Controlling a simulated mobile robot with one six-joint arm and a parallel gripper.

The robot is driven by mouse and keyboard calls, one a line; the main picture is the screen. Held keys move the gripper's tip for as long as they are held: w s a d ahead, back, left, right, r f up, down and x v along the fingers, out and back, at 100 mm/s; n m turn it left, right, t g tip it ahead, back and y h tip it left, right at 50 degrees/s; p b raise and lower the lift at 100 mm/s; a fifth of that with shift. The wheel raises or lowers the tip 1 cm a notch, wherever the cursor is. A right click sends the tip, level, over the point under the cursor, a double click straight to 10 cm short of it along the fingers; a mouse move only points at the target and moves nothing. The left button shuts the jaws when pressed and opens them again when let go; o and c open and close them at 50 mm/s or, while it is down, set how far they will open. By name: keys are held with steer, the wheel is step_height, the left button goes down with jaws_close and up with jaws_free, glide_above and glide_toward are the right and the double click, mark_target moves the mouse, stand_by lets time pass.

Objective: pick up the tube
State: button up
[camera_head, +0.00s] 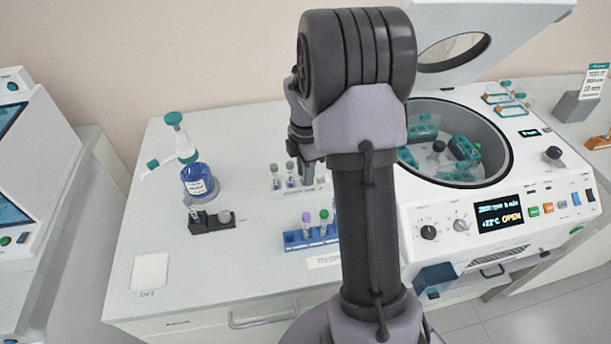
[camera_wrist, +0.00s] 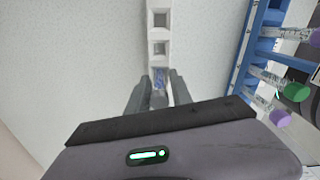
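A clear tube with a blue-marked body (camera_wrist: 160,77) stands in the white rack (camera_wrist: 160,33), directly between my gripper's fingers in the wrist view. My gripper (camera_wrist: 160,82) has one finger on each side of it. Whether the fingers press on it cannot be told. In the head view the white rack (camera_head: 283,193) holds grey-capped tubes (camera_head: 290,175), and my arm and wrist hide its right part. A blue rack (camera_head: 297,240) in front of it holds a purple-capped tube (camera_head: 306,222) and a green-capped tube (camera_head: 323,221).
An open centrifuge (camera_head: 420,228) stands right of my arm. The bench is clear between pad and blue rack.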

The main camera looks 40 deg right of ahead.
jaws_close()
step_height(320, 180, up, 10)
steer(key=p, duration=0.4)
step_height(320, 180, up, 4)
steer(key=p, duration=0.4)
